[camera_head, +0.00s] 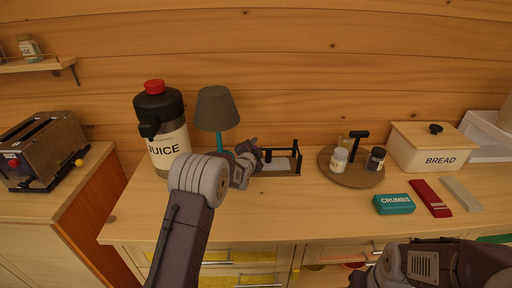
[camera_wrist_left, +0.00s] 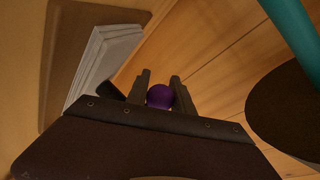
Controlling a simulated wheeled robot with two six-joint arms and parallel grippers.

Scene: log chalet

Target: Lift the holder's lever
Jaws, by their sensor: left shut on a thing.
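The holder (camera_head: 281,164) is a low dark frame with white napkins, standing on the wooden counter right of the lamp. In the left wrist view its white stack (camera_wrist_left: 103,62) sits on a brown base at the upper left. A purple knob (camera_wrist_left: 159,96), which looks like the end of the holder's lever, lies between my left fingertips. My left gripper (camera_head: 257,154) is at the holder's left end, shut on this knob; in the left wrist view its two fingers (camera_wrist_left: 158,88) flank it. The rest of the lever is hidden. My right gripper is barely visible at the bottom edge, its fingers unclear.
A lamp (camera_head: 216,108) and a juice dispenser (camera_head: 166,135) stand close behind my left arm. A round tray (camera_head: 350,179) with shakers, a bread box (camera_head: 430,146), a crumbs box (camera_head: 394,204) and a red packet (camera_head: 431,198) are to the right. The front middle counter is clear.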

